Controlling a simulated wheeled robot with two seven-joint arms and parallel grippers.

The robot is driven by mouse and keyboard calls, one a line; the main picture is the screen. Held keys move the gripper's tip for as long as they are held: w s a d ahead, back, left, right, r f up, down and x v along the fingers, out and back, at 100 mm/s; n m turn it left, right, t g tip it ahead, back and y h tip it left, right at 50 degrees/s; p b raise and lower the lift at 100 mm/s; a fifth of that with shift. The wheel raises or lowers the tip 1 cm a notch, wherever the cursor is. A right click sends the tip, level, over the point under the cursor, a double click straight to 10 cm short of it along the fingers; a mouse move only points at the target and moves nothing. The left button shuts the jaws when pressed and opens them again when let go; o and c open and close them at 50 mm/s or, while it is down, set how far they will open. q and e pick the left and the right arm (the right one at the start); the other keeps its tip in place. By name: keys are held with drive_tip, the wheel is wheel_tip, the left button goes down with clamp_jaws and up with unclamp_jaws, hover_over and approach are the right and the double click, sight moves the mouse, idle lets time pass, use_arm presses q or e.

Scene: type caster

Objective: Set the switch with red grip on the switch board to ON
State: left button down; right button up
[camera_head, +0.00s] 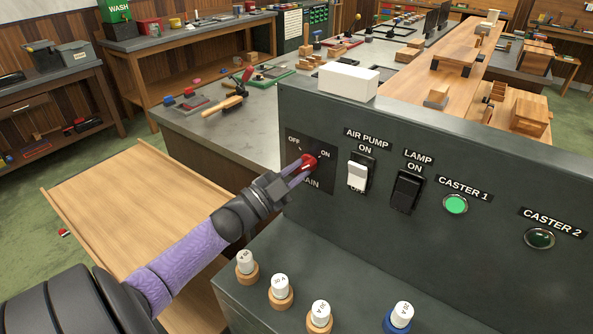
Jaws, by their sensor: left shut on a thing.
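The switch board (430,245) is a dark grey console standing at the right. On its left end is a dark plate (326,180) with OFF at its upper left, ON at its upper right and a partly covered label ending in "AIN" below. The red grip (309,161) shows in front of this plate, just below and between the two words. My left gripper (301,172) comes in from the lower left and is shut on the red grip. The fingers hide part of the switch, so I cannot tell its exact setting. My right gripper is out of view.
Right of the plate are the white air pump switch (357,177), the black lamp switch (406,191), a lit green lamp (456,204) and a dark one (539,238). Several fuses, such as the blue-based one (399,318), stand on the lower ledge. A white block (348,81) lies on top.

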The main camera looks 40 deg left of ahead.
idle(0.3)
use_arm(q)
drive_tip(key=c, duration=0.6)
unclamp_jaws()
drive_tip(key=v, duration=1)
drive_tip(key=shift+f+p, duration=0.1)
drive_tip(key=shift+p, duration=0.2)
